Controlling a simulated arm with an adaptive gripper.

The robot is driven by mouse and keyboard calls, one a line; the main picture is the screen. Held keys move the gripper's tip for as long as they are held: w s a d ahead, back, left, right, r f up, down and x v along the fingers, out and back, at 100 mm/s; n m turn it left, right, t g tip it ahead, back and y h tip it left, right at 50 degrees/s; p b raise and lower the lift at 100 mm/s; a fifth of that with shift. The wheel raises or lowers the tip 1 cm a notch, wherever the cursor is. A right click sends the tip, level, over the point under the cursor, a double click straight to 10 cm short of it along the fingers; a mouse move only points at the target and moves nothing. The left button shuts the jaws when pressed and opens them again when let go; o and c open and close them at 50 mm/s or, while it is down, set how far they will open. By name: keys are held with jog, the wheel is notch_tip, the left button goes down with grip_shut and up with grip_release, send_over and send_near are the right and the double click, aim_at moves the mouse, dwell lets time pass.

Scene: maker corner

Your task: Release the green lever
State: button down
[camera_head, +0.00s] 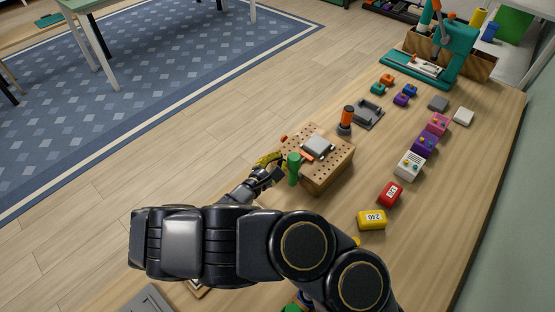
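The green lever (293,169) has a thick, upright green handle. It shows at the near left side of a wooden block with rows of holes (325,174). A grey plate (318,145) with orange parts lies on top of the block. My gripper (271,161) is dark with yellowish fingers and is just left of the green handle, close to the block's left edge. The fingers are small and partly overlapped in this view, so I cannot tell whether they touch the handle or how far apart they are.
An orange-handled tool (347,119) stands behind the block beside a grey tray (369,113). A red block (389,194), a yellow block (371,220) and a white box (408,165) line the right side. A teal press (450,57) stands at the far end.

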jog(key=shift+s, duration=0.1)
jog(key=f+v, duration=0.1)
jog(key=v, duration=0.8)
jog(key=shift+s+f, duration=0.25)
jog(key=shift+s, duration=0.3)
